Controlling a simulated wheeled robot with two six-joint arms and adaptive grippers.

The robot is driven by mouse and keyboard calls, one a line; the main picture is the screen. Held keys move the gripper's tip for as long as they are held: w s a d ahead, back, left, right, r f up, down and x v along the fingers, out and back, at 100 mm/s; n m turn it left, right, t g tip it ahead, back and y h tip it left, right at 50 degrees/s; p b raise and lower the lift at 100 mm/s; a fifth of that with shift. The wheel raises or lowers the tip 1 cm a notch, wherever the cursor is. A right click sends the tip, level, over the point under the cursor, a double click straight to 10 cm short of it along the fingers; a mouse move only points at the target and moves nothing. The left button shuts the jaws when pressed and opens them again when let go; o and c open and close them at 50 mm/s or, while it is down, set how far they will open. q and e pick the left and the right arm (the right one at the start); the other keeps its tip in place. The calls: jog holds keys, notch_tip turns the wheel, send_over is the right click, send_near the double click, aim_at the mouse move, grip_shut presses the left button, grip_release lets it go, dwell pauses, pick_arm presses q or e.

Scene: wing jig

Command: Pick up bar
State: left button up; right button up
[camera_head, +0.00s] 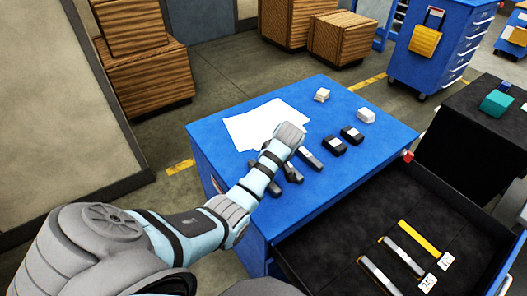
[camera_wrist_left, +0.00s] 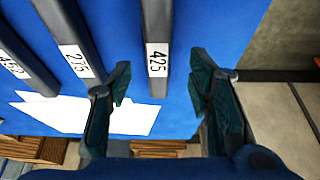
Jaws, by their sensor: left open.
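In the left wrist view, a dark grey bar labelled 425 (camera_wrist_left: 157,30) lies on the blue tabletop between the two fingers of my left gripper (camera_wrist_left: 159,80). The fingers are open, with a gap on each side of the bar. A bar labelled 275 (camera_wrist_left: 72,40) lies just left of the left finger, and another labelled bar (camera_wrist_left: 15,55) lies at the left edge. In the head view my left arm reaches over the left end of a row of dark bars (camera_head: 310,159), and its wrist hides part of that row. My right gripper is not in view.
White sheets (camera_head: 255,126) lie on the blue cabinet top (camera_head: 340,95), with two small pale blocks (camera_head: 322,95) beyond the row. An open drawer (camera_head: 320,268) holds a yellow bar (camera_head: 419,239) and grey bars. Wooden crates (camera_head: 145,75) stand behind.

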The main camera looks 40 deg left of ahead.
pick_arm(q)
jog(key=x, duration=0.3)
jog(key=shift+w+f, duration=0.2)
jog(key=shift+r, duration=0.1)
grip_shut()
